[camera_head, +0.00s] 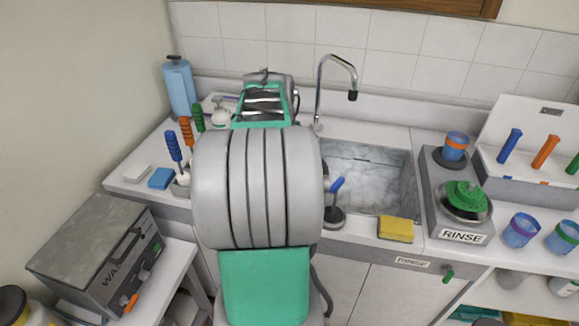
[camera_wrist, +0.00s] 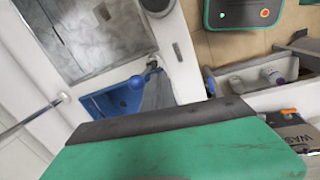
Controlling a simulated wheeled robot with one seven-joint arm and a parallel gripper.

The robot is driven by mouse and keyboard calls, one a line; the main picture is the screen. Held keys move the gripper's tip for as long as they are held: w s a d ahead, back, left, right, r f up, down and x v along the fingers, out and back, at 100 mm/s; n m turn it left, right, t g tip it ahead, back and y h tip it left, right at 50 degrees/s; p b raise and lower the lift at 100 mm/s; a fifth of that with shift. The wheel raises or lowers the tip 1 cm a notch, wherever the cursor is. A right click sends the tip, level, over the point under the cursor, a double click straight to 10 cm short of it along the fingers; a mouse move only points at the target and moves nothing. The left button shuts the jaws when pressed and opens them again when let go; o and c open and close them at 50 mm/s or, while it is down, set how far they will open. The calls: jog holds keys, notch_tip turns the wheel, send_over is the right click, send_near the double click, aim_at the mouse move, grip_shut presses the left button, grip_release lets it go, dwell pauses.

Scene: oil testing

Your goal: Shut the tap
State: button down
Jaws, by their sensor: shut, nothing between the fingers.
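The tap (camera_head: 319,90) is a tall chrome spout behind the sink (camera_head: 408,168), curving over with a dark tip. No stream shows below the tip. In the wrist view, a chrome rod that looks like the tap (camera_wrist: 30,118) enters from the left, beside the sink (camera_wrist: 95,68). I cannot make out its lever. My gripper (camera_wrist: 160,120) fills the bottom of the wrist view as a green body with a dark edge; it is shut and empty, apart from the rod. In the head view my arm hides its fingertips.
Blue bottle (camera_head: 180,87) and brushes (camera_head: 173,147) stand left; a grey washer (camera_head: 97,258) is front left.

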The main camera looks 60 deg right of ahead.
jog(key=a+r+m+p, duration=0.1)
jog(key=a+r+m, duration=0.4)
jog(key=r, duration=0.6)
jog(key=w+a+f+m+t, duration=0.1)
jog(key=w+a+f+m, duration=0.2)
jog(key=a+f+m, duration=0.6)
jog(key=w+a+f+n+t+y, duration=0.1)
jog(key=a+n, duration=0.5)
jog(key=a, duration=0.7)
jog(key=w+a+f+n+t+y, duration=0.1)
jog(key=a+n, duration=0.5)
jog(key=a, duration=0.7)
jog(key=shift+w+n+t, duration=0.3)
jog(key=shift+w+t, duration=0.3)
jog(key=shift+w, duration=0.1)
